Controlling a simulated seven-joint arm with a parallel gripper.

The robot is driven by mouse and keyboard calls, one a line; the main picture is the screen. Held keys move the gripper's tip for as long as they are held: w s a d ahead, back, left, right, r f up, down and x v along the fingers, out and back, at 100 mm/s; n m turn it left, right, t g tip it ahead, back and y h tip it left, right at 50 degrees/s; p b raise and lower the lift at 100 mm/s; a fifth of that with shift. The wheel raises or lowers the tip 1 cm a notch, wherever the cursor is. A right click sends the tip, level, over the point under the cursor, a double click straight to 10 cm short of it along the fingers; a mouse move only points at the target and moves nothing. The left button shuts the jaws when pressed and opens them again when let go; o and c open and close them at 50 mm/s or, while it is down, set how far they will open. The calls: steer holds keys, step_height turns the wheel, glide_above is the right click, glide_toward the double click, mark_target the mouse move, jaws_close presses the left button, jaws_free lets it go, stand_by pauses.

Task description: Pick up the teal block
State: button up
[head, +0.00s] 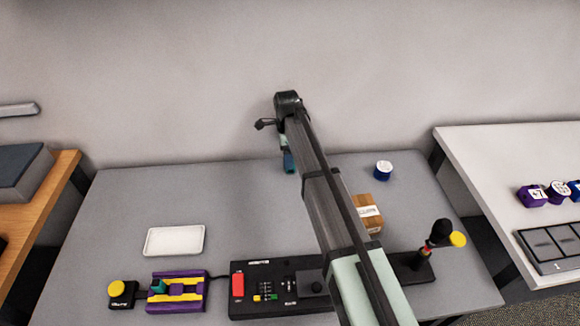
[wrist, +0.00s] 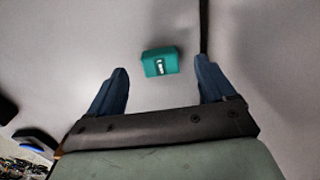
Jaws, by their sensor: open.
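The teal block (wrist: 159,61) shows in the wrist view, a small box with a white and dark mark on its face. My gripper (wrist: 162,80) is open and empty, with one blue finger on each side. The fingers do not touch the block. In the head view my gripper (head: 289,162) points down over the back middle of the grey table; I cannot make out this block there, and my arm may hide it.
A purple and yellow holder (head: 190,292) with a teal piece (head: 159,287) stands front left. A white tray (head: 174,240), black device board (head: 262,300), cardboard box (head: 368,212), blue round item (head: 383,171) and joystick (head: 440,235) also stand on the table (head: 110,215).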

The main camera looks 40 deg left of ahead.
steer(key=shift+w+d+f, duration=0.1)
steer(key=shift+f, duration=2.2)
steer(key=shift+c, duration=0.5)
steer(key=c, duration=1)
